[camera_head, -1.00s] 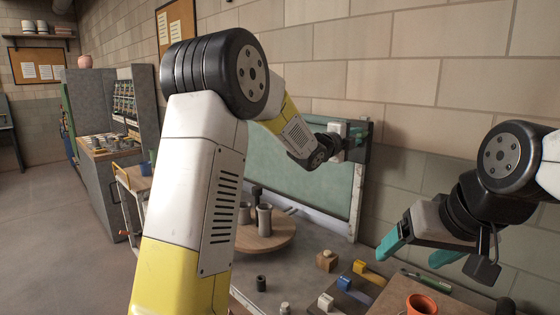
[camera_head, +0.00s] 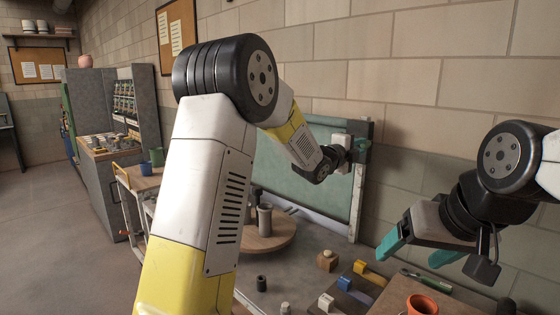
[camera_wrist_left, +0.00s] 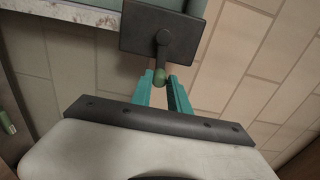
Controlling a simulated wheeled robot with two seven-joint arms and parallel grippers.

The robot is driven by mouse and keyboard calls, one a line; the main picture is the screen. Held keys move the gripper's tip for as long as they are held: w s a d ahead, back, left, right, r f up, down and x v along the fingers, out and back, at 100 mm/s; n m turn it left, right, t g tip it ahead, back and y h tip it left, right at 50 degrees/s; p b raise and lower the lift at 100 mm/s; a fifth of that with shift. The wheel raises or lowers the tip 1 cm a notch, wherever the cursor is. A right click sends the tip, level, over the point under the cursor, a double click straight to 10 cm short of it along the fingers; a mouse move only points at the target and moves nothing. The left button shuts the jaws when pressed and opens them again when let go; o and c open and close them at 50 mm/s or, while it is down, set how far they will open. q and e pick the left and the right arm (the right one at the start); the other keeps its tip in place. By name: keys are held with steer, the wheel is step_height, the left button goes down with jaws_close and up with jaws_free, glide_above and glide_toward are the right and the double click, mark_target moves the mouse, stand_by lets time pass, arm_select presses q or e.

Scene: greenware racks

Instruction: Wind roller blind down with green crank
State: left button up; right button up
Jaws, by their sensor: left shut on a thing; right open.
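The green crank (camera_wrist_left: 160,77) shows in the left wrist view, joined by a dark arm to a dark square plate (camera_wrist_left: 161,33). My left gripper (camera_wrist_left: 167,88) has its teal fingers shut on the crank's green knob. In the head view my left gripper (camera_head: 361,152) is at the upper right corner of the blind, partly hidden by its own wrist. The green roller blind (camera_head: 310,182) hangs in front of the block wall, its left part hidden by my left arm. My right gripper (camera_head: 420,252) is open and empty, apart from the blind, at the right.
Below stand a round wooden turntable (camera_head: 262,236) with grey pots, an orange cup (camera_head: 421,305), and several small blocks and a green-handled tool (camera_head: 426,281) on the worktop. A grey cabinet (camera_head: 97,165) is at the left, with open floor beside it.

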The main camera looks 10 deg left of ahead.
arm_select(q)
steer(key=shift+s+d, duration=0.15)
steer(key=shift+d, duration=0.1)
steer(key=shift+d+f, duration=0.2)
steer(key=shift+f, duration=0.8)
steer(key=shift+w+a+f, duration=0.15)
steer(key=shift+a+f, duration=0.15)
steer(key=shift+f, duration=0.2)
steer(key=shift+w+a+f, duration=0.15)
steer(key=shift+a+f, duration=0.15)
steer(key=shift+f, duration=0.15)
